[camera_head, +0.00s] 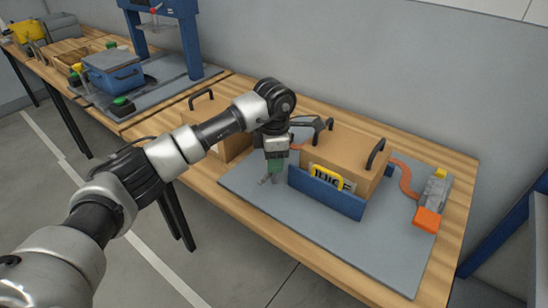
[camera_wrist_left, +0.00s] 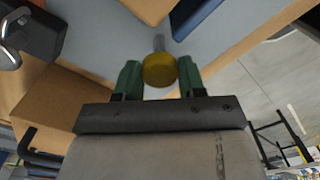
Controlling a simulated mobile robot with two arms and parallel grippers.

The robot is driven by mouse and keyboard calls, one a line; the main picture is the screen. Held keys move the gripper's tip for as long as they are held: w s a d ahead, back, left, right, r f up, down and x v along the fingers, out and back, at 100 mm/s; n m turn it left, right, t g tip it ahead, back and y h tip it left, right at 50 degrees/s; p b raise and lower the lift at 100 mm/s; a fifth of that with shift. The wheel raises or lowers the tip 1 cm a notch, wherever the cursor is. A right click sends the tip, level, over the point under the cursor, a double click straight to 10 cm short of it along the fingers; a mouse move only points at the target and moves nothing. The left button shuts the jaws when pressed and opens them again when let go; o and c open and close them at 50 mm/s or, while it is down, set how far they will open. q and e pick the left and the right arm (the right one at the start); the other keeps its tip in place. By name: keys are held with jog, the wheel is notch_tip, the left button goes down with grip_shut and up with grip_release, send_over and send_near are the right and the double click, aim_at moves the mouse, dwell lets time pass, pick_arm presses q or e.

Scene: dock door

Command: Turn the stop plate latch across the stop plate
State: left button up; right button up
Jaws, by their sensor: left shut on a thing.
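My left gripper (camera_head: 273,167) points down over the grey mat, close to the left end of a blue plate (camera_head: 325,197). In the left wrist view its green fingers (camera_wrist_left: 160,76) are shut on a round yellow knob (camera_wrist_left: 159,70). A short grey rod shows just beyond the knob; this looks like the latch. In the head view the knob is hidden by the gripper, and a small grey piece (camera_head: 265,181) shows beside the fingertips. The blue plate stands along the front of a cardboard box, with a yellow handle (camera_head: 327,176) at its top. My right gripper is not in view.
The cardboard box (camera_head: 345,152) with black handles stands behind the plate. An orange hose (camera_head: 405,178) runs to a grey device (camera_head: 436,190) with an orange end at right. Another box (camera_head: 205,108) stands behind my arm. The mat's front (camera_head: 350,250) is clear.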

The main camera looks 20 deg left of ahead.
pick_arm(q)
jog(key=shift+n, duration=0.3)
jog(key=n, duration=0.4)
jog(key=n+p, duration=0.1)
jog(key=n, duration=0.8)
jog(key=shift+r+p, duration=0.1)
jog(key=shift+p, duration=0.2)
jog(key=shift+n+p, duration=0.3)
jog(key=shift+n, duration=1.8)
jog(key=o, duration=0.9)
jog(key=shift+a, duration=0.1)
